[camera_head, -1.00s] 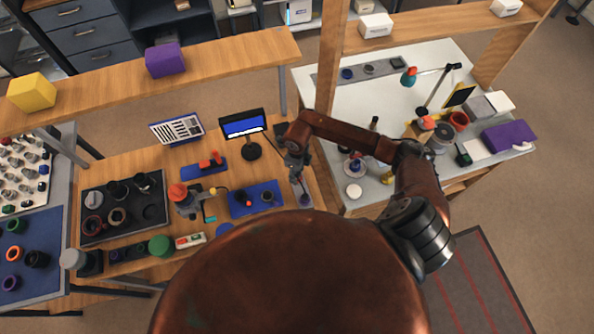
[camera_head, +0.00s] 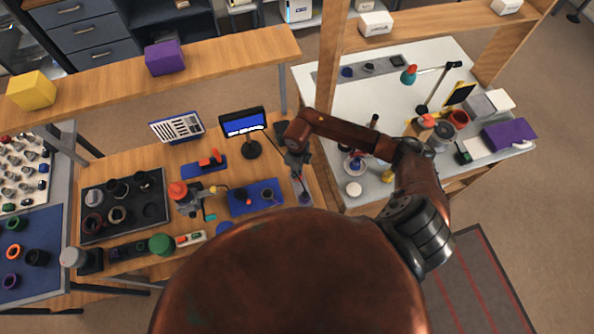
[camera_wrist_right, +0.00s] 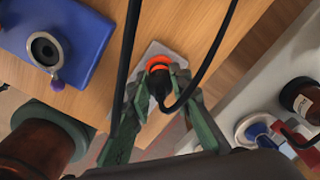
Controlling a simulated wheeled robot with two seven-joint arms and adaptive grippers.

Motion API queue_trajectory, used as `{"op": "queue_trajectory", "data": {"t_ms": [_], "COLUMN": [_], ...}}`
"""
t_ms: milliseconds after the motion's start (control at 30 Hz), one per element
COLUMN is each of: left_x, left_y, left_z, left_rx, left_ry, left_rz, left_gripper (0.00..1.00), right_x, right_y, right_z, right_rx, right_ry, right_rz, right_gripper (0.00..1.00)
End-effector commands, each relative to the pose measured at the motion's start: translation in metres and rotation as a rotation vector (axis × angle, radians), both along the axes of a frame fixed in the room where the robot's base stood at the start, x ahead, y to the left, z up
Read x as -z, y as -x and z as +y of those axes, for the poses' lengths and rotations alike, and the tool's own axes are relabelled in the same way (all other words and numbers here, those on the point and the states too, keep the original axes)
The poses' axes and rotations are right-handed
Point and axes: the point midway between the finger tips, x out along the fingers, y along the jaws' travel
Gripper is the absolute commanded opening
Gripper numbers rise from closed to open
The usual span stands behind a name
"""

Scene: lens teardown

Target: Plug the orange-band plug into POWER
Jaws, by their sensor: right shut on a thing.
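The orange-band plug (camera_wrist_right: 158,67) is black with an orange ring. In the right wrist view my right gripper (camera_wrist_right: 156,84) is shut on it, with a green finger on each side. Its black cable (camera_wrist_right: 205,66) loops beside it. The band end points away from the wrist, over a light grey plate (camera_wrist_right: 176,54); I cannot tell whether it touches. No POWER label can be read, and any socket under the plug is hidden. In the head view my right gripper (camera_head: 297,165) hangs over the bench's right end. My left gripper is not in view.
A blue block with a ring-shaped part (camera_wrist_right: 45,48) lies left of the plug in the wrist view. A small screen (camera_head: 244,123) stands behind my right gripper. A white-topped bench (camera_head: 340,98) with jars and a lamp is on the right.

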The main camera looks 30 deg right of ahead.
Motion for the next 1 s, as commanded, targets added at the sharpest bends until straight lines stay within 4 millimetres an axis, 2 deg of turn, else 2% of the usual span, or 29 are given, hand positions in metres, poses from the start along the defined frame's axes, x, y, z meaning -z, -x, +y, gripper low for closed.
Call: {"op": "queue_trajectory", "data": {"t_ms": [1000], "left_x": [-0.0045], "left_y": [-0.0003], "left_z": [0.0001], "left_rx": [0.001], "left_ry": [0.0], "left_rz": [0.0], "left_gripper": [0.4], "right_x": [-0.0079], "right_y": [-0.0002], "right_z": [-0.0001], "right_rx": [0.0], "right_ry": [0.0], "right_rz": [0.0], "right_gripper": [0.0]}}
